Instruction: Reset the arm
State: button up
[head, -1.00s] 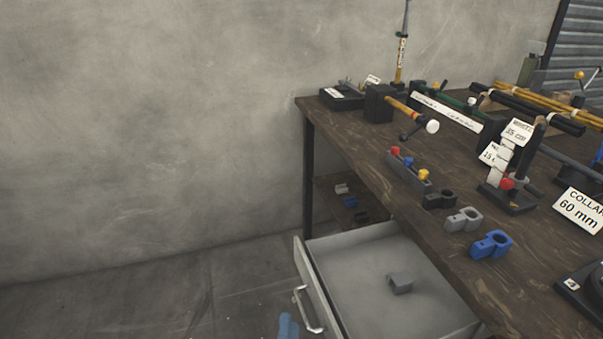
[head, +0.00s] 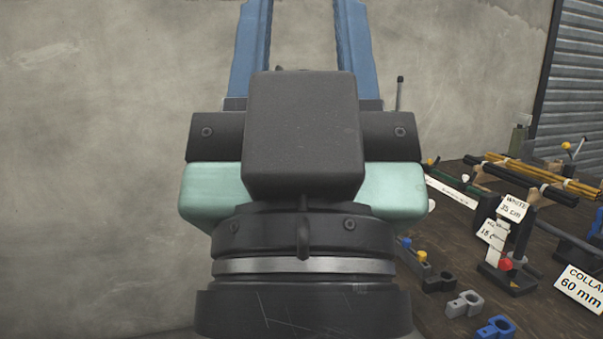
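My gripper (head: 306,45) fills the middle of the head view, raised in front of the grey wall and pointing up. Its two blue fingers stand wide apart, with only bare wall showing between them. The fingertips run past or close to the top edge. The dark wrist and pale green gripper body hide the left part of the workbench and the drawer. The gripper touches nothing that I can see.
The wooden workbench (head: 450,262) is at the right. On it are a grey collar piece (head: 464,304), a blue one (head: 495,328), a black one (head: 440,283), a press with labels (head: 507,255) and a "COLLAR 60 mm" sign (head: 580,290). The wall at left is clear.

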notch_tip(320, 180, up, 23)
jog(key=p, duration=2.1)
jog(key=shift+p, duration=0.3)
jog(key=shift+s, duration=0.1)
